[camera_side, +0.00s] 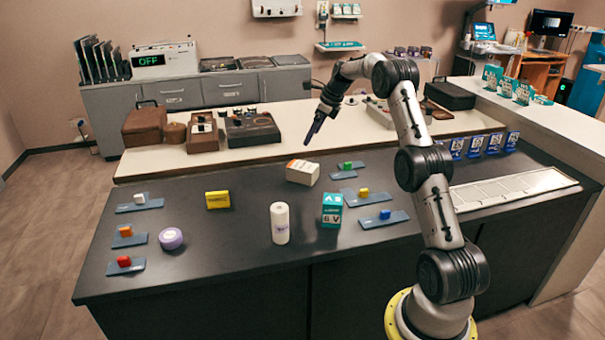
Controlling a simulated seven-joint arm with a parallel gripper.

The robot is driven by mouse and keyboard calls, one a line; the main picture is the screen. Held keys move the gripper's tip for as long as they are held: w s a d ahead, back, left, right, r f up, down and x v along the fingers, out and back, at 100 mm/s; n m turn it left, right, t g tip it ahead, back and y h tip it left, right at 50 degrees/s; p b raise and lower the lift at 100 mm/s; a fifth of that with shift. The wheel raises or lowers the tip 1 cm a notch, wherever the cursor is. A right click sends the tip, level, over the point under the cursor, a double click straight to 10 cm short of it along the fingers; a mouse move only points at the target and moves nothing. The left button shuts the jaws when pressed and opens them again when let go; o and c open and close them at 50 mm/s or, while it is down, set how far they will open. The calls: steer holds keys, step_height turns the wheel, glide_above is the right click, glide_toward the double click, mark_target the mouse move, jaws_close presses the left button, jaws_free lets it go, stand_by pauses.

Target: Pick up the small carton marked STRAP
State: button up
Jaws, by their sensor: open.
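No marking that I can read as STRAP shows. Three cartons stand on the dark bench top (190,262). One is a white and orange carton (302,172) at the middle back. One is a small yellow carton (217,199) to the left, with dark print too small to read. One is a teal and white carton (332,210) to the right, with large letters on its faces. My gripper (309,139) is open and empty, pointing down in the air above and behind the white and orange carton, touching nothing.
A white cylinder (279,223) stands between the yellow and teal cartons. A purple round tub (171,238) is at left. Small coloured blocks on blue-grey plates, such as the red one (124,261), line both sides. A pale slotted tray (511,188) lies at right.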

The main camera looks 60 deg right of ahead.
mark_target(308, 167)
steer(key=shift+m, duration=0.3)
steer(key=f, duration=0.3)
steer(key=d+f, duration=0.1)
steer(key=f, duration=0.3)
steer(key=w+f, duration=0.1)
steer(key=f, duration=0.2)
steer(key=shift+w+d+f, duration=0.1)
steer(key=shift+d+f, duration=0.05)
steer(key=shift+d, duration=0.15)
steer(key=x, duration=0.4)
steer(key=shift+s+a+f, duration=0.1)
steer(key=shift+s+a, duration=0.15)
steer(key=shift+w+f, duration=0.25)
steer(key=shift+f, duration=0.3)
steer(key=c, duration=1.2)
steer(key=shift+r, duration=0.1)
steer(key=shift+c, duration=0.2)
